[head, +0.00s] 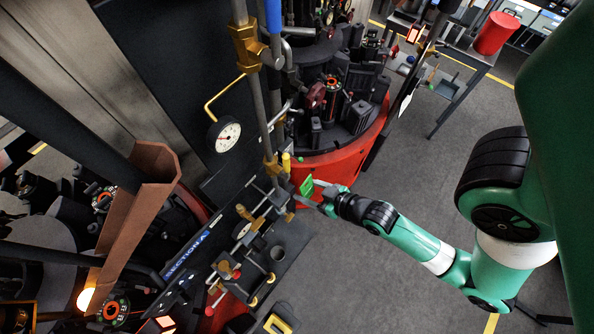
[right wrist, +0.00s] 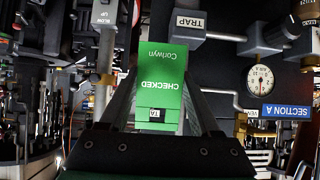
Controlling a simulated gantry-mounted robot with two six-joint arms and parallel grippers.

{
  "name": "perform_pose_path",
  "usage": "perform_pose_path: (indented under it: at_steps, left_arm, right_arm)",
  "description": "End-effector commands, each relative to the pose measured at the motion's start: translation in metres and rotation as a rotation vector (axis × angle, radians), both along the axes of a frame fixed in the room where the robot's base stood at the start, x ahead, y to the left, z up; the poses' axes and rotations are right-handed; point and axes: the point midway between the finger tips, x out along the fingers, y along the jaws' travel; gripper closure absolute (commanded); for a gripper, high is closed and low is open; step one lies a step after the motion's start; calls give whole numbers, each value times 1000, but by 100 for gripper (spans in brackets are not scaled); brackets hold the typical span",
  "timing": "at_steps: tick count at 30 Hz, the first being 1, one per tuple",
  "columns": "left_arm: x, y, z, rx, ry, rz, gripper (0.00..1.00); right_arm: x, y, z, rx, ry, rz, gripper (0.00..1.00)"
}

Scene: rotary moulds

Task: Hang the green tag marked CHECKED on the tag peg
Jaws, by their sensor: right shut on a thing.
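The green tag (head: 307,186) is at the tip of my right gripper (head: 316,193), beside the pipework of the dark panel. In the right wrist view the tag (right wrist: 160,80) reads CHECKED and Corlwyn upside down. My right gripper (right wrist: 160,115) is shut on it, with a finger along each side. The tag's lower end by the gripper carries a small dark label. I cannot pick out the tag peg for certain in either view. My left gripper is not in view.
A white gauge (head: 226,135) and brass-fitted pipes stand out from the dark panel. A SECTION A sign (head: 187,254) is lower left. A red-based mould machine (head: 345,158) stands behind the tag. Open floor lies right.

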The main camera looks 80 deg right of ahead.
Motion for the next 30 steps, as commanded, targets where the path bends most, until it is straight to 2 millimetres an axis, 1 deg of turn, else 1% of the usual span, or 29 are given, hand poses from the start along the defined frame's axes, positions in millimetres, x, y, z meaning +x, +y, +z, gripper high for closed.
perform_pose_path:
  at_steps: [1, 3, 12, 30]
  left_arm:
    - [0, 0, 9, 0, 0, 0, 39]
    - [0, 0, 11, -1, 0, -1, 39]
    - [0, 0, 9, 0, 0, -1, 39]
    - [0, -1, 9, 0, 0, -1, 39]
  right_arm:
    - [-2, -2, 9, 2, 3, -9, 89]
    - [-2, -3, 11, 3, 7, -15, 89]
    - [0, -5, 8, 6, 14, -17, 89]
    - [37, -22, 5, 6, 12, -16, 89]
